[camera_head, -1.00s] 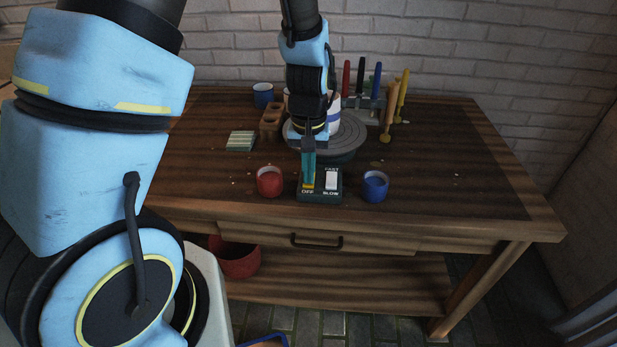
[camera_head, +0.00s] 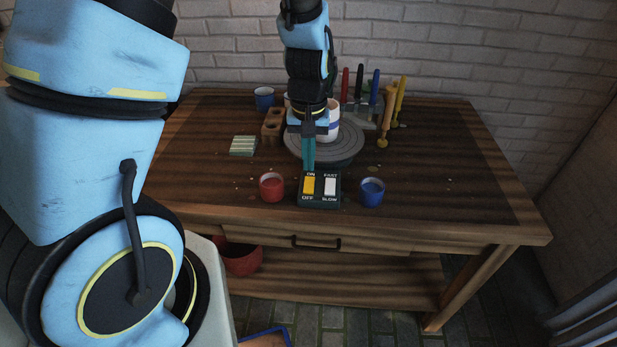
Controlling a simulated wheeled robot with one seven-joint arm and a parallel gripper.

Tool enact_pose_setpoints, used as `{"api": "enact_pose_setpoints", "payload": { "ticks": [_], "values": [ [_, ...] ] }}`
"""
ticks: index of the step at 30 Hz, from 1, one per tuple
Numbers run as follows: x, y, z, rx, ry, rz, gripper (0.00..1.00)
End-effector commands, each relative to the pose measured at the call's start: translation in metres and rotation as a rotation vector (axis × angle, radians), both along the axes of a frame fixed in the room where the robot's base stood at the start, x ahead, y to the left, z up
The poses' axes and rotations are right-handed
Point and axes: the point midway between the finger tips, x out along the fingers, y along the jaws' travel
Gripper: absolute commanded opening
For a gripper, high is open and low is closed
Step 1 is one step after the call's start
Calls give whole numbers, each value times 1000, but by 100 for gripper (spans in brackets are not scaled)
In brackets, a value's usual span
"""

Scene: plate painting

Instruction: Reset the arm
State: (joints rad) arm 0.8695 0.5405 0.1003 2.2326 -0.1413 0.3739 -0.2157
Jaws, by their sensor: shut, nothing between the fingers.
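My gripper (camera_head: 309,167) hangs over the front middle of the table, its teal fingers shut and empty, pointing down. Its tips are just above and behind the switch box (camera_head: 320,202), apart from it as far as I can see. The box carries a yellow ON/OFF switch (camera_head: 308,185) and a white FAST/SLOW switch (camera_head: 330,187), both in plain view. Behind the gripper stands a grey turntable (camera_head: 345,147) with a white and blue-banded piece (camera_head: 332,115) on it, partly hidden by my arm.
A red cup (camera_head: 272,188) and a blue cup (camera_head: 372,192) flank the box. A striped block (camera_head: 243,146), wooden holder (camera_head: 272,124) and blue mug (camera_head: 264,98) stand left. Upright coloured tools (camera_head: 375,92) stand back right. The table's right side is clear.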

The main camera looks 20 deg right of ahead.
Motion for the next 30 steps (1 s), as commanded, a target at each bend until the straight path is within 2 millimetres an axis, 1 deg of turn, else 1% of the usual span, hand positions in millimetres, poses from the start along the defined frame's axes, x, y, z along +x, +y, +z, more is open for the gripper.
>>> {"api": "enact_pose_setpoints", "payload": {
  "ticks": [1,2,16,19,20,23,26,27,29,30],
  "values": [
    [0,0,7,0,0,0,0],
    [0,0,8,0,0,0,0],
    [0,0,7,0,0,1,0],
    [4,7,12,-4,-2,13,0],
    [7,13,15,-7,-4,22,0],
    [20,41,32,-22,-13,66,0],
    [32,85,55,-39,-31,125,0],
    [35,105,64,-45,-41,151,0],
    [37,133,77,-51,-57,185,0],
    [37,152,85,-53,-67,209,0]
  ]
}}
